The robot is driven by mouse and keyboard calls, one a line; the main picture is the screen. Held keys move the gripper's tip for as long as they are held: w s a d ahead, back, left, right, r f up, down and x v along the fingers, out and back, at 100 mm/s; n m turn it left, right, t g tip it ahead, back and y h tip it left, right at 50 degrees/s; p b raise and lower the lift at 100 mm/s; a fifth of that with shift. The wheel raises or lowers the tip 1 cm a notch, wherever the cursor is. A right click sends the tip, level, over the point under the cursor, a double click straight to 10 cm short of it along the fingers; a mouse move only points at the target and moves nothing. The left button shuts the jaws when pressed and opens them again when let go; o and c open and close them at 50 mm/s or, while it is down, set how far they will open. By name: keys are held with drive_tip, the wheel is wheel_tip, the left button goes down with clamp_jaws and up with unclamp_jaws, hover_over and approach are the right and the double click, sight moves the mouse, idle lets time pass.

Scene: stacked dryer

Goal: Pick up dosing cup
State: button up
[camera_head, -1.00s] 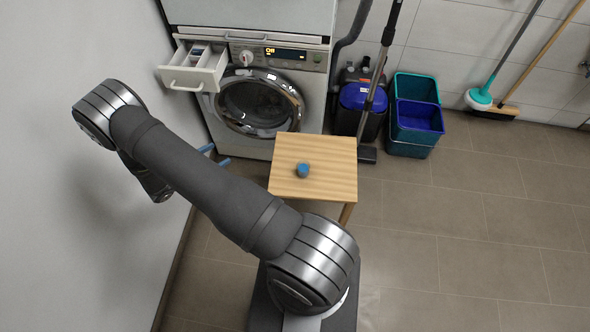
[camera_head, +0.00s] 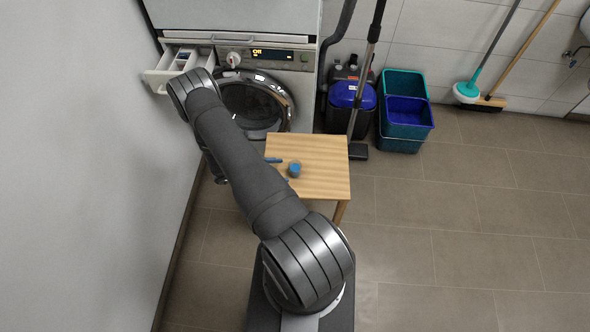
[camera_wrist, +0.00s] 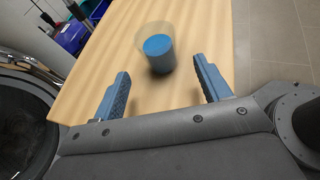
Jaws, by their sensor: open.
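The dosing cup (camera_head: 294,170) stands upright on a small wooden table (camera_head: 325,178). In the wrist view the dosing cup (camera_wrist: 158,50) is a clear cup with blue contents, just ahead of the fingertips and roughly between their lines. My gripper (camera_wrist: 161,80) is open and empty, with one blue finger to the left of the cup and one to the right. Neither finger visibly touches the cup. In the head view a blue finger (camera_head: 274,160) shows at the table's left edge, close to the cup; my arm hides the rest of the gripper.
A washing machine (camera_head: 288,84) with an open detergent drawer (camera_head: 168,80) stands behind the table. Blue and teal buckets (camera_head: 404,122) and a vacuum cleaner (camera_head: 352,97) are at the back right. A wall is at the left. The tabletop around the cup is clear.

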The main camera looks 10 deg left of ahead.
sight(295, 169)
drive_tip(key=shift+x, duration=3.5)
drive_tip(key=c, duration=1.1)
